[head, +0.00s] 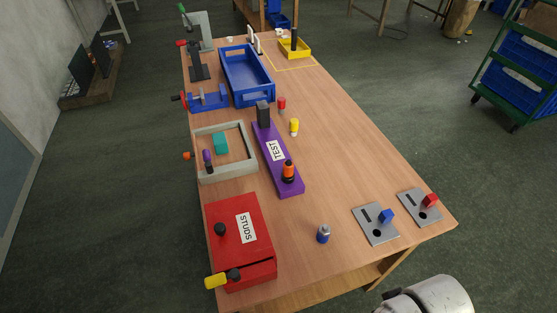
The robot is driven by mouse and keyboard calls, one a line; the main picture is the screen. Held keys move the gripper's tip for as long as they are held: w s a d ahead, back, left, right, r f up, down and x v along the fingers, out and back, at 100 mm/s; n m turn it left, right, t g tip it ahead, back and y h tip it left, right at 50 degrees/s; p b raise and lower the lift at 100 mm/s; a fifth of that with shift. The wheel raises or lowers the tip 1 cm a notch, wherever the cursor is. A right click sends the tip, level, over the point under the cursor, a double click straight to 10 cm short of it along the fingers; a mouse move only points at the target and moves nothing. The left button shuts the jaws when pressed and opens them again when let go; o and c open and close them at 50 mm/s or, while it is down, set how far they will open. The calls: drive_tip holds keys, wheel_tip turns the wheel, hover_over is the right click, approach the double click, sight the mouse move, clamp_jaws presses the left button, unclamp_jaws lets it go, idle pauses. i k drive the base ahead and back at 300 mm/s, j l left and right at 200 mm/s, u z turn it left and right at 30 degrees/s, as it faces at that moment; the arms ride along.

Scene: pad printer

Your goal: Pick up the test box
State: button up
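The test box is a long, flat purple box (268,147) with a white "TEST" label, lying lengthwise near the middle of the table in the head view. A dark grey block (263,114) stands at its far end. An orange and black cylinder (288,172) stands upright near its near end. My gripper is not in view. Only a rounded white part, which looks like part of my arm, shows at the bottom right, well apart from the box.
A grey frame (255,146) holding small parts sits left of the box, with a red "STUDS" box (240,270) nearer. A yellow cylinder (294,127) and red cylinder (282,103) stand close right. A blue tray (267,99) is behind. The table's middle right is clear.

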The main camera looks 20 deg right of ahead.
sight(274, 152)
drive_tip(key=i+j+u, duration=0.1)
drive_tip(key=j+u, duration=0.25)
drive_tip(key=i+j+u, duration=0.1)
drive_tip(key=u, duration=0.25)
drive_tip(key=i+j+u, duration=0.15)
drive_tip(key=u, duration=0.25)
drive_tip(key=i+j+u, duration=0.3)
drive_tip(key=i+u, duration=0.3)
drive_tip(key=i+z, duration=0.3)
drive_tip(key=i+j+z, duration=0.2)
drive_tip(key=i+z, duration=0.15)
